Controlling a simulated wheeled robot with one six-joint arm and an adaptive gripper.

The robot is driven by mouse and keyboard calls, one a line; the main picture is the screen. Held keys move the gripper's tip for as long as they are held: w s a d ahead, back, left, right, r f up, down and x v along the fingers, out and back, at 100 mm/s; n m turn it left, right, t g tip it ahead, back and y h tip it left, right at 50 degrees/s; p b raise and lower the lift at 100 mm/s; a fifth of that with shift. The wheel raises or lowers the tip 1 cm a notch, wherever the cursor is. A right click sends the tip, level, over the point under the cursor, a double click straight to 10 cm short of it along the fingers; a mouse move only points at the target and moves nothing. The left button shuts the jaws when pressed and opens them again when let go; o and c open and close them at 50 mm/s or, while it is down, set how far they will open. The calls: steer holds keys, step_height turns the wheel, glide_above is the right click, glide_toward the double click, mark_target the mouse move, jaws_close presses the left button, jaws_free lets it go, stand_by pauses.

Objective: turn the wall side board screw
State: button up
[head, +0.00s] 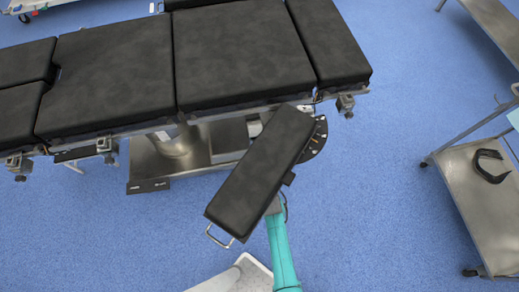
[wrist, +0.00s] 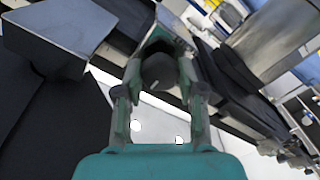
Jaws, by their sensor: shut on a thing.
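The board (head: 262,165) is a dark padded arm board. It juts out at an angle from the right part of the operating table's near side, with a metal loop handle at its lower end. The screw (wrist: 159,72) shows in the wrist view as a dark round knob with a pale line on its face. My gripper (wrist: 160,84) has one finger on each side of the knob and is shut on it. In the head view the gripper and the screw are hidden beneath the board; only my teal arm shows.
The operating table (head: 240,50) with black pads fills the upper left, on a metal base (head: 190,145). A steel trolley (head: 465,205) carrying a dark curved part (head: 491,166) stands at the right. Blue floor lies clear between the board and the trolley.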

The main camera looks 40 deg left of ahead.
steer(key=shift+m, duration=16.7)
steer(key=o, duration=1.1)
